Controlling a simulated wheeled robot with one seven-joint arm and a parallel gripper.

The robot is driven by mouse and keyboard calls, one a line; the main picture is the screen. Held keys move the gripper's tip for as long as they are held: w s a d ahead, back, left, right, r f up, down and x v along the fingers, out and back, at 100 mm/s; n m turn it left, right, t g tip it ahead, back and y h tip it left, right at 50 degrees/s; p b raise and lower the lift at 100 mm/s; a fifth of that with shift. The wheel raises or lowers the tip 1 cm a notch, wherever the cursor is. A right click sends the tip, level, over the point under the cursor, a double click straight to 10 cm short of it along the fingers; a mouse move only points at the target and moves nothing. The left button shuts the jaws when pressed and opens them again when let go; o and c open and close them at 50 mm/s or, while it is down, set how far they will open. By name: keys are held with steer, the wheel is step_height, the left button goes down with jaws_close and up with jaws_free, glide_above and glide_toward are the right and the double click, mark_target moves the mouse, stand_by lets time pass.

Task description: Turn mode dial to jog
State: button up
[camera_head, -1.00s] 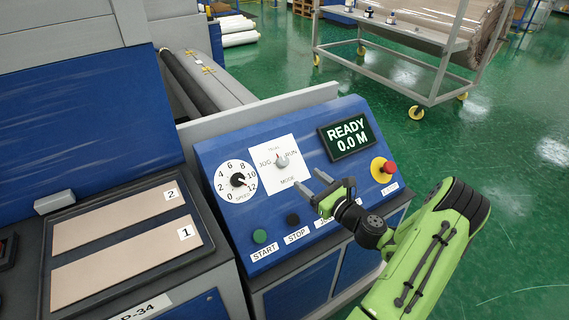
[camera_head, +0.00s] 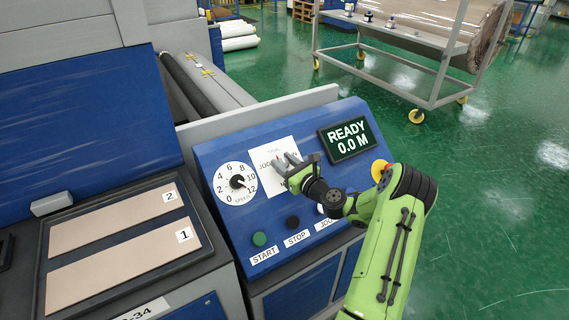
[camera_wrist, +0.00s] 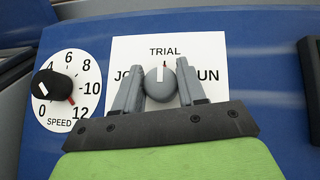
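The mode dial (camera_wrist: 160,84) is a round grey knob on a white plate (camera_wrist: 212,52) lettered JOG, TRIAL and RUN. In the wrist view its red mark points up, towards TRIAL. My gripper (camera_wrist: 160,80) is open, with one finger on each side of the dial. A small gap seems to show beside the knob; I cannot tell if either finger touches it. In the head view my gripper (camera_head: 286,162) is over the mode plate (camera_head: 262,182) and hides the dial and part of the lettering.
The black speed dial (camera_head: 238,182) is left of the mode plate. Green start (camera_head: 260,238) and black stop (camera_head: 293,222) buttons lie below. The display (camera_head: 347,138) reads READY 0.0 M. The red emergency button (camera_head: 387,166) is partly behind my arm.

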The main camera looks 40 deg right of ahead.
steer(key=c, duration=0.5)
steer(key=shift+n+y, duration=0.4)
steer(key=n+g+y+p, duration=0.1)
steer(key=n+y, duration=0.2)
steer(key=shift+r+n, duration=0.1)
steer(key=shift+n, duration=0.3)
steer(key=n+g+y, duration=0.1)
steer(key=n+y, duration=0.1)
steer(key=n, duration=0.1)
steer(key=n+g+y+p, duration=0.1)
steer(key=n+g, duration=0.1)
steer(key=shift+d+n+y, duration=0.1)
steer(key=shift+n+y, duration=0.3)
steer(key=n+g+y+p, duration=0.1)
steer(key=n+g, duration=0.2)
steer(key=n, duration=0.1)
steer(key=shift+n+g+y+p, duration=0.3)
steer(key=shift+y+p, duration=0.05)
steer(key=shift+y, duration=0.05)
steer(key=shift+n+g, duration=1.1)
